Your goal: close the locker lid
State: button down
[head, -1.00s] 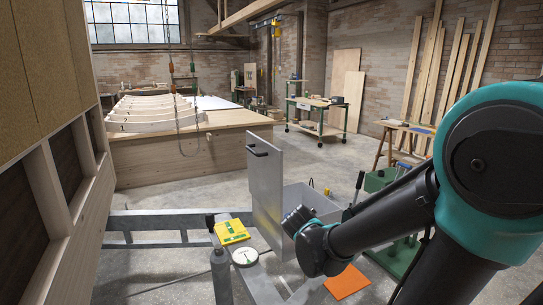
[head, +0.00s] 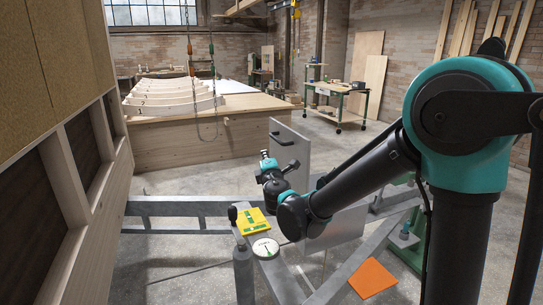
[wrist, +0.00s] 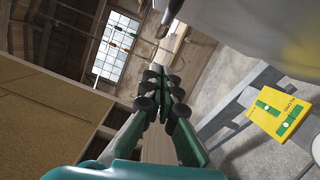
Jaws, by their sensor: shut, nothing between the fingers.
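The locker lid (head: 298,152) is a grey panel standing upright, open, with a black handle (head: 282,138) near its top left. The grey locker body (head: 345,228) is below and to the right, partly hidden behind my arm. My gripper (head: 266,157) points upward just left of the lid in the head view; contact cannot be told. In the wrist view my gripper (wrist: 164,90) has its fingers together with nothing between them. A large blurred grey surface at the wrist view's top right looks like the lid.
A wooden-framed wall (head: 62,160) is close on the left. An orange sheet (head: 373,279) lies at lower right.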

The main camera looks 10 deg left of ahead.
jog(key=w+r, duration=0.1)
jog(key=w, duration=0.8)
jog(key=shift+d+r, duration=0.1)
